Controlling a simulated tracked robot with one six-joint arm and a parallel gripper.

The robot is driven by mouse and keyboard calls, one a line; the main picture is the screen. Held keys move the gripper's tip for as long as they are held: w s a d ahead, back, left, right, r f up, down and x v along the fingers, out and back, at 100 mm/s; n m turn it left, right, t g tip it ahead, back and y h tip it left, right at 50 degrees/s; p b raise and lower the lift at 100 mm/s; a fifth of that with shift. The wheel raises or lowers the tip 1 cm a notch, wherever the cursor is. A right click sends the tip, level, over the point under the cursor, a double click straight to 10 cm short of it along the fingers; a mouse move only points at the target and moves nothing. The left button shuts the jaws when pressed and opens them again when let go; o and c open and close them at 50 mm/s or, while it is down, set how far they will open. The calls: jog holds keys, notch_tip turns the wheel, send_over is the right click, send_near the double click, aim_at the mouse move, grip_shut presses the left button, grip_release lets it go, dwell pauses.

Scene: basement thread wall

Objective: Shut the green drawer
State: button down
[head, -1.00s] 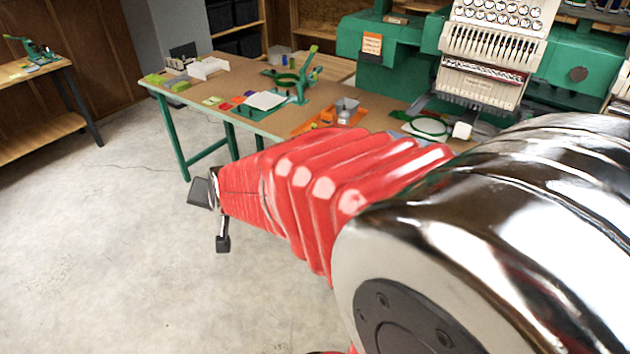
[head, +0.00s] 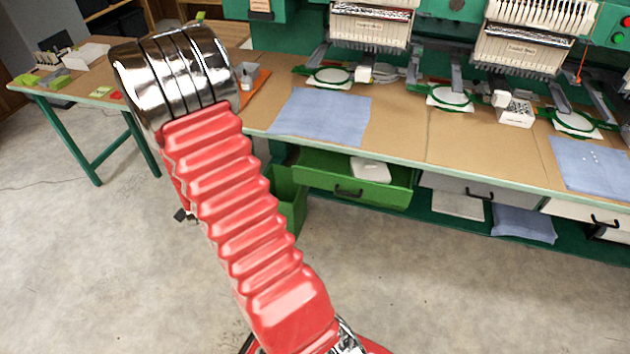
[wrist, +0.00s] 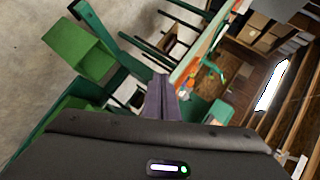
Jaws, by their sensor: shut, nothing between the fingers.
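The green drawer (head: 350,188) stands pulled out under the long worktable in the head view. It has a dark handle on its front, and a white item (head: 370,171) lies inside. My gripper (wrist: 161,92) is shut and empty at the middle of the wrist view. In the head view my red arm covers the left part of the scene, so I cannot clearly make out the gripper or its distance to the drawer. The tilted wrist view shows a green box shape (wrist: 78,48) at upper left, apart from the fingers; I cannot tell whether it is the drawer.
A green bin (head: 287,195) stands on the floor left of the drawer, partly behind my arm. A grey drawer (head: 455,188) and a white drawer (head: 585,212) are to the right. Blue cloth (head: 322,115) lies on the worktable (head: 400,135). The floor in front is clear.

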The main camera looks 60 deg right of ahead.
aim_at(319, 173)
jog(key=s+d+f+m+g+h, duration=0.2)
jog(key=s+f, duration=0.3)
jog(key=s, duration=0.3)
jog(key=s+d+f+m+g+h, duration=0.2)
jog(key=s+d+f+m, duration=0.3)
jog(key=s, duration=0.3)
jog(key=s+d+f+m+g+h, duration=0.1)
jog(key=s+d+f+m+h, duration=0.2)
jog(key=s, duration=0.6)
notch_tip(319, 173, down, 3)
jog(key=shift+d+r+g+h, duration=0.1)
jog(key=shift+d+g+h, duration=0.3)
jog(key=shift+h, duration=0.4)
jog(key=shift+w+d, duration=0.1)
jog(key=d, duration=0.4)
jog(key=w+d, duration=0.1)
jog(key=d, duration=0.4)
jog(key=w+d, duration=0.1)
jog(key=d, duration=0.3)
jog(key=shift+w+d, duration=0.1)
jog(key=shift+d, duration=0.25)
